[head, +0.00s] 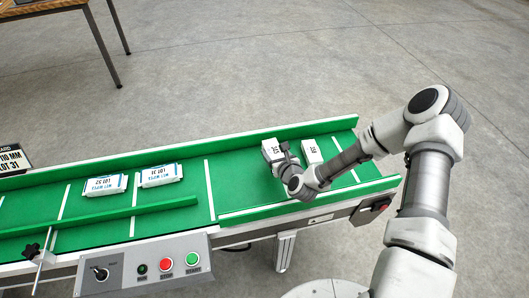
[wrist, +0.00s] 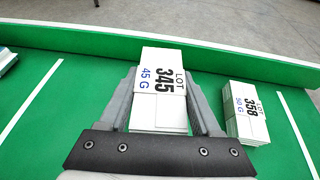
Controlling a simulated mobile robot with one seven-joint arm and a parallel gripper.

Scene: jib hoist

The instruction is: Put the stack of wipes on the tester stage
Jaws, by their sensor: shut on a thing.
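A white stack (wrist: 162,75), banded and printed "LOT 345 45 G", stands between the two grey fingers of my gripper (wrist: 164,100). The fingers are shut on its sides. In the head view this stack (head: 270,148) is over the right part of the green conveyor (head: 232,182), partly hidden by my gripper (head: 284,158). I cannot tell whether it touches the belt. A second stack (wrist: 247,112), printed "LOT 358 50 G", stands apart to its right; it also shows in the head view (head: 312,150). I cannot make out a tester stage in either view.
Two white packs (head: 104,185) (head: 161,175) lie on the belt to the left. Low green rails line the conveyor. A sign (head: 12,158) shows at far left.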

